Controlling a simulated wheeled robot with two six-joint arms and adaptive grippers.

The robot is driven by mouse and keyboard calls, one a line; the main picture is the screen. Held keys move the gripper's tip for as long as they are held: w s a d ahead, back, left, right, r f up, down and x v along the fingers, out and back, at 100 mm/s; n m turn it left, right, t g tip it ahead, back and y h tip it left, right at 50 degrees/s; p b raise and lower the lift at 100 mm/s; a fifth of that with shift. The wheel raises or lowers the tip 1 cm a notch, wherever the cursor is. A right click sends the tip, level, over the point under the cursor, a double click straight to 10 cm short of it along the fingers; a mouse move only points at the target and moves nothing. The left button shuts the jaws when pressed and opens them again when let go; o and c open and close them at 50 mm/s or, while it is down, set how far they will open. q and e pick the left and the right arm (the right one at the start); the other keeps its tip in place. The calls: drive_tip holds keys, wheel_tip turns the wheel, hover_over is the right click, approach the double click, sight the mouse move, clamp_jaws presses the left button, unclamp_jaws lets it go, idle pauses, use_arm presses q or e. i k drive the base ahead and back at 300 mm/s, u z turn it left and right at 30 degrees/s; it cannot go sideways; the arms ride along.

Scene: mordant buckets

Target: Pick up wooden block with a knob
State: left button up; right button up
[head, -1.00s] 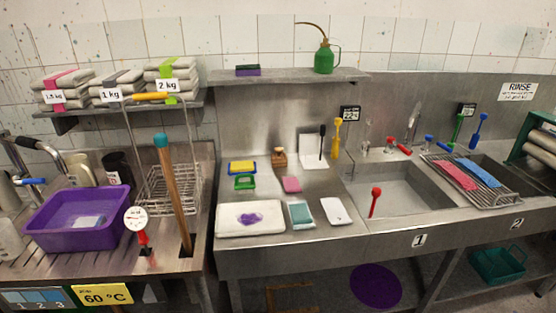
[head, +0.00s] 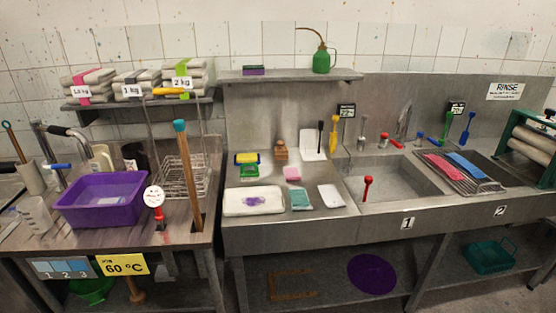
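The wooden block with a knob (head: 280,151) stands upright on the steel counter in the head view, near the back wall and left of the sink. It is small and brown, with a rounded knob on top. A white board leans on the wall to its right, and a pink block (head: 292,174) lies in front of it. Neither of my grippers shows in the head view, and nothing touches the wooden block.
A yellow sponge (head: 247,157) and a green block (head: 249,173) lie left of it. A purple tub (head: 102,198) and a tall wooden stick (head: 188,176) stand left. Sink one (head: 392,182) is right.

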sight(280, 152)
drive_tip(key=z, duration=0.05)
drive_tip(key=k, duration=0.1)
drive_tip(key=z, duration=2)
drive_tip(key=i, duration=1.2)
drive_tip(key=u, duration=0.8)
